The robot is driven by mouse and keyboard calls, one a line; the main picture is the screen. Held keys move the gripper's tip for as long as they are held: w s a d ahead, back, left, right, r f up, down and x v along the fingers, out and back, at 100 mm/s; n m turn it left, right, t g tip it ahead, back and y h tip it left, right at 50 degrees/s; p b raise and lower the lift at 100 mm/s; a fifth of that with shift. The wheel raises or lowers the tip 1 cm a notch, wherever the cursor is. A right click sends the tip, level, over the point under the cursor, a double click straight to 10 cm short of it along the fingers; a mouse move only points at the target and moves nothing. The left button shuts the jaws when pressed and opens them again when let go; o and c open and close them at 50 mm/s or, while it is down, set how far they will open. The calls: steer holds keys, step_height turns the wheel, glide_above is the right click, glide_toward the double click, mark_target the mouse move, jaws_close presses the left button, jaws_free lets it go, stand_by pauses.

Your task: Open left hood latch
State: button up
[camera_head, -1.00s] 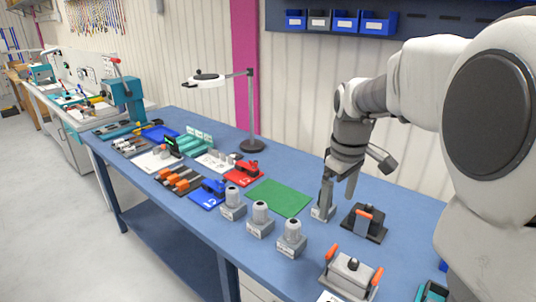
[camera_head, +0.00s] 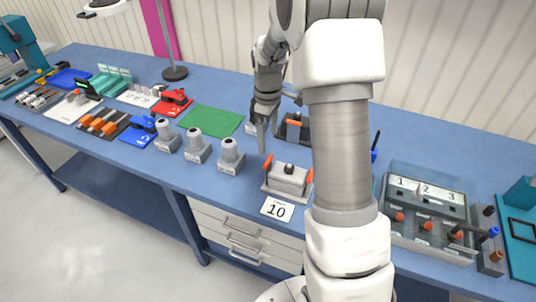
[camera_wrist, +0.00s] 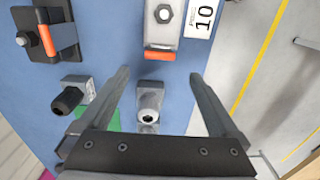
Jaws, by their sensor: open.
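The grey hood (camera_head: 290,174) sits on the bench behind a card marked 10 (camera_head: 277,209). Its left orange latch (camera_head: 267,164) stands upright at the left end, and the right orange latch (camera_head: 310,176) is at the other end, partly behind my arm. My gripper (camera_head: 263,148) is open and empty, above the bench, left of and behind the hood. In the wrist view the hood (camera_wrist: 163,30) is at the top centre, with its near orange latch (camera_wrist: 160,55) beyond my spread fingers (camera_wrist: 158,75). The hood's far end is cut off.
A grey connector (camera_wrist: 149,105) shows between my fingers in the wrist view. Several such connectors (camera_head: 230,155) stand left of the hood. A black unit with an orange lever (camera_head: 293,130) is behind it. A numbered grey panel (camera_head: 428,215) lies right of my arm.

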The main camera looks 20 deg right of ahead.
mark_target(268, 160)
step_height(268, 160, down, 8)
steer(key=shift+f+p, duration=0.1)
steer(key=shift+p, duration=0.2)
jaws_close()
stand_by(0.5)
